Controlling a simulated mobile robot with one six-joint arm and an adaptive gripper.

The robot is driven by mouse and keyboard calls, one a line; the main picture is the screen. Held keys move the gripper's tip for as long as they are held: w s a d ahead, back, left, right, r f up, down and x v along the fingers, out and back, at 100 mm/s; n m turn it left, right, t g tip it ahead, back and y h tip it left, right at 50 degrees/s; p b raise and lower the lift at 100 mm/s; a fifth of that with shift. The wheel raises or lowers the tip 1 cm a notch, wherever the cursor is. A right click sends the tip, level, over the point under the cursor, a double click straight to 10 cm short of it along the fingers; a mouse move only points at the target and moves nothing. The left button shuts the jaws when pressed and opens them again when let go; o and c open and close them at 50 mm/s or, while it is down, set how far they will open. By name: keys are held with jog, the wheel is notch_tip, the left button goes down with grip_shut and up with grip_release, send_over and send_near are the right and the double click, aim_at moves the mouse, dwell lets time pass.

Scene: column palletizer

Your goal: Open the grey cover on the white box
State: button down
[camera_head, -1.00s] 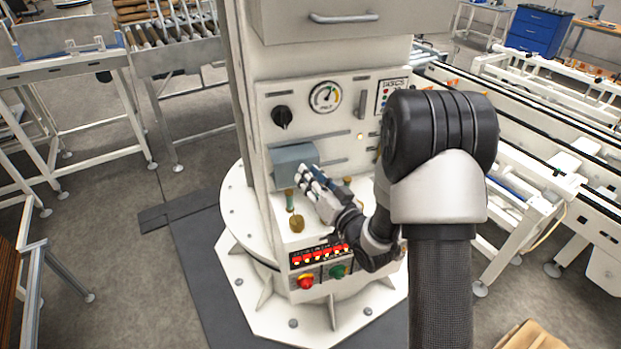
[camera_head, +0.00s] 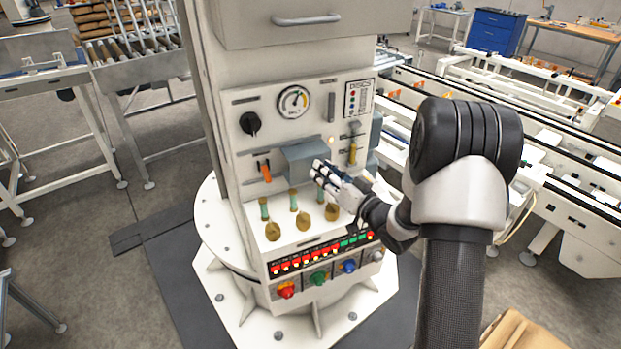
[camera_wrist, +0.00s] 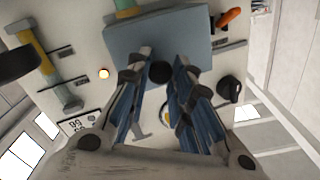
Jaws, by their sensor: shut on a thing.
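The grey cover (camera_head: 303,157) is a box-shaped piece on the front panel of the white box (camera_head: 292,118). It stands to the right of an orange lever (camera_head: 266,172), which is uncovered, with a slot running left of it. My gripper (camera_head: 324,172) is at the cover's lower right front. In the wrist view the cover (camera_wrist: 155,35) fills the upper middle, and my gripper (camera_wrist: 162,66) is shut around a round black knob (camera_wrist: 160,72) at the cover's edge. The orange lever (camera_wrist: 229,18) shows beside the cover in the wrist view too. My fingers hide part of the cover's front.
A black rotary knob (camera_head: 250,123) and a gauge (camera_head: 293,101) are above the cover. A yellow lever (camera_head: 353,153) is to its right. Several brass-ended hanging parts (camera_head: 302,221) are below, above red, green and blue knobs (camera_head: 318,278).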

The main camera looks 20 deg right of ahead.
jog(key=c, duration=1.4)
grip_release()
jog(key=shift+a, duration=0.1)
jog(key=shift+s, duration=0.15)
jog(key=v, duration=1.1)
jog(key=shift+s, duration=0.35)
jog(key=shift+w+r, duration=0.1)
